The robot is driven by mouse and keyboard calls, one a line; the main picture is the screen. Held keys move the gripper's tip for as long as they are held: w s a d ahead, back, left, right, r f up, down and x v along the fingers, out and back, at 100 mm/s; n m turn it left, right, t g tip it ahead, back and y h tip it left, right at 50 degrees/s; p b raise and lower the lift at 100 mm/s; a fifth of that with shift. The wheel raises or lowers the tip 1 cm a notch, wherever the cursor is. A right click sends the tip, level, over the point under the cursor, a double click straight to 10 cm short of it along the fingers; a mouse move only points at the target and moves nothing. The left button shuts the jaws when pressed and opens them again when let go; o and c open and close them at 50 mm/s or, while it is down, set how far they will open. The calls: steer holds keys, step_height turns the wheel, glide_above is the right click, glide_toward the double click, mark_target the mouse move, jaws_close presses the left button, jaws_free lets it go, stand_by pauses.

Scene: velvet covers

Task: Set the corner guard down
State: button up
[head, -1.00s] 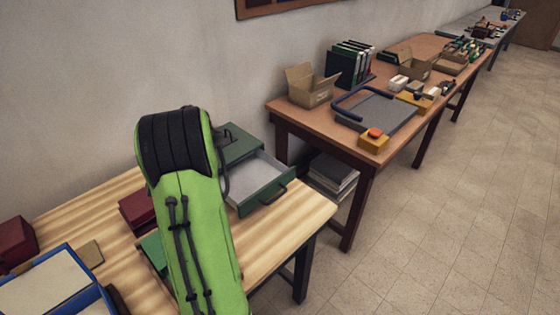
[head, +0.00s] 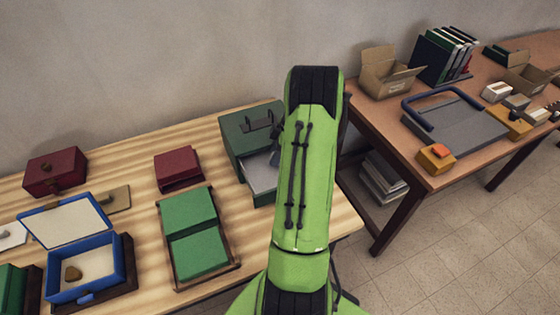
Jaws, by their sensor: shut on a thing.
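My gripper does not show in the head view; my own green arm stands in front of the place where it could be. No corner guard can be made out, and whatever my gripper holds is hidden. On the wooden table (head: 130,152) a dark green box (head: 240,140) has an open drawer (head: 262,180) with a pale inside, partly covered by my arm. An open blue box (head: 85,275) with a raised lid (head: 68,218) holds a small brown piece (head: 73,273).
A tray with two green pads (head: 190,210), a dark red case (head: 178,168) and a dark red box (head: 56,172) stand on the table. The second table (head: 390,132) at right bears a cardboard box (head: 388,75), a grey plate (head: 455,125) and a yellow block (head: 436,157). Bare wood shows between items.

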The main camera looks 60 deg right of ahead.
steer(key=shift+s+f+b, duration=0.1)
steer(key=shift+f+b, duration=0.2)
steer(key=shift+f, duration=1.6)
steer(key=o, duration=0.7)
steer(key=shift+o, duration=0.2)
steer(key=shift+r, duration=0.1)
steer(key=p+v, duration=0.2)
steer(key=v, duration=1)
steer(key=w+a+r+m, duration=0.1)
steer(key=w+a+r, duration=0.1)
steer(key=a+r, duration=0.3)
steer(key=w+a+r+m+h, duration=0.1)
steer(key=w+a+r, duration=0.25)
steer(key=a, duration=0.45)
steer(key=w+a+r+m, duration=0.1)
steer(key=a+r, duration=0.3)
steer(key=a, duration=0.2)
steer(key=s+a+r+m+h, duration=0.1)
steer(key=s+a+r, duration=0.1)
steer(key=a, duration=0.4)
steer(key=s+a+r+m, duration=0.1)
steer(key=s+a+r, duration=0.15)
steer(key=a, duration=0.35)
steer(key=s+a+f+m+t, duration=0.2)
steer(key=s+a, duration=0.3)
steer(key=s, duration=0.5)
steer(key=shift+a+h, duration=0.3)
steer(key=shift+a, duration=0.1)
